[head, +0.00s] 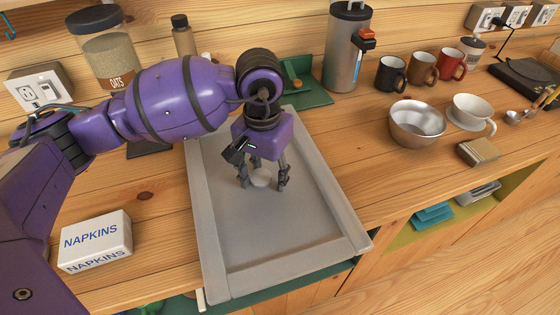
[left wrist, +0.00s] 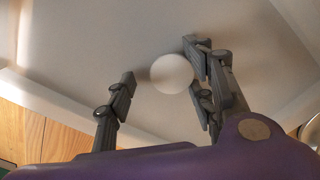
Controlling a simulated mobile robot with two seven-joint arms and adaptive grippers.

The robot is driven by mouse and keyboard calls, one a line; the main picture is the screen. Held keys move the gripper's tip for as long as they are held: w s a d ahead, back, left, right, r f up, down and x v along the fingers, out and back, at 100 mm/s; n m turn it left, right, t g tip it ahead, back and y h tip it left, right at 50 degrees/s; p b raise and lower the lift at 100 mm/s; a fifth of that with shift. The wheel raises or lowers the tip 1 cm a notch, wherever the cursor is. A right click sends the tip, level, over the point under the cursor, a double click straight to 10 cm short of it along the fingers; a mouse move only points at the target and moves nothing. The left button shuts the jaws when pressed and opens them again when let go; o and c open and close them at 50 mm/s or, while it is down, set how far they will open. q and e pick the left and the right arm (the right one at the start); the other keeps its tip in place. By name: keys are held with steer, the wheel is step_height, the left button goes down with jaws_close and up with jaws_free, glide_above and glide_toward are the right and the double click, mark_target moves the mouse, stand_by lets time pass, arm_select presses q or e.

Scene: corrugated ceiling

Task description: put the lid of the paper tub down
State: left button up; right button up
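A small white round disc, which looks like the lid (head: 261,179), is low in the grey tray, between the fingers of my left gripper (head: 263,182). In the left wrist view the lid (left wrist: 172,74) shows as a plain pale disc against the tray floor. The fingers of my left gripper (left wrist: 160,72) are spread wider than the lid. A clear gap shows on the left finger's side, and the lid is close to the right fingers; I cannot tell whether it touches them. I cannot make out the paper tub. My right gripper is not in view.
The grey tray (head: 277,285) has a raised rim and a bare front part. A napkins box (head: 95,240) stands left of it. A steel bowl (head: 418,124), a white cup (head: 471,109), several mugs and a steel dispenser (head: 345,50) stand right and behind.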

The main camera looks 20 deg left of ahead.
mark_target(266, 178)
arm_select(q)
step_height(266, 178, up, 12)
steer(key=shift+r, duration=0.25)
stand_by(0.3)
stand_by(0.4)
